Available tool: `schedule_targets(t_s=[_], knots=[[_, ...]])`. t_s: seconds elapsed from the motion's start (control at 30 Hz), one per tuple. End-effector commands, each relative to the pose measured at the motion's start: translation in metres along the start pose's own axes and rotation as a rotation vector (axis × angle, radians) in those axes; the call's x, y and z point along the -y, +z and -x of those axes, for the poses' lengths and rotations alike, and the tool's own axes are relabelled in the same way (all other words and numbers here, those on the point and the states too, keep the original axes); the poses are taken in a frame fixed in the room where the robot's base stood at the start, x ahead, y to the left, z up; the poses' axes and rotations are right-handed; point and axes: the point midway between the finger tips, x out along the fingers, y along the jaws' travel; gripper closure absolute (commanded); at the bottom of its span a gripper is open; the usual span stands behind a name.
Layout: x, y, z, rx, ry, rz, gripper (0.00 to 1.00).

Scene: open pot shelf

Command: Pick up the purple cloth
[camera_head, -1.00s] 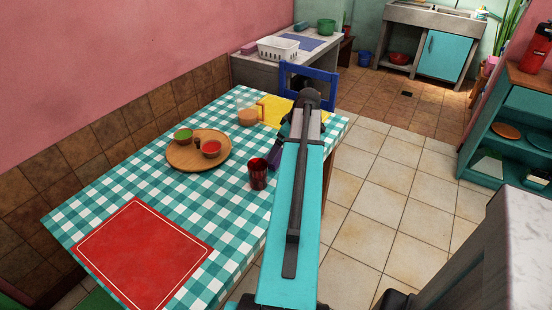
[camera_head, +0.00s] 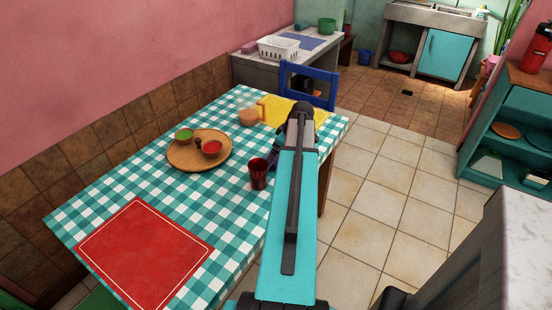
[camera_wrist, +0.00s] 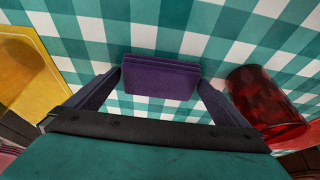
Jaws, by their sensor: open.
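The purple cloth (camera_wrist: 162,76) is folded and lies on the green-and-white checked tablecloth, in the upper middle of the wrist view. My gripper (camera_wrist: 160,82) is open, with one dark finger to the left of the cloth and one to the right. The fingertips are close to the cloth's ends; I cannot tell whether they touch it. In the head view my turquoise arm hides most of that spot, and I cannot make out the cloth there.
A dark red cup (camera_head: 258,173) stands close by; it also shows right of my gripper in the wrist view (camera_wrist: 262,100). A yellow placemat (camera_head: 282,108) lies on the other side. A wooden board (camera_head: 183,158) with bowls and a red placemat (camera_head: 140,252) lie farther left.

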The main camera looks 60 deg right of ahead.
Motion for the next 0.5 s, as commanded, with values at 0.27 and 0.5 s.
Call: schedule_targets(t_s=[0.27, 0.5], knots=[[-0.0002, 0.0003, 0.0003, 0.0, 0.0, -0.001, 0.05], [-0.0003, 0.0003, 0.0005, 0.0, 0.0, -0.001, 0.38]])
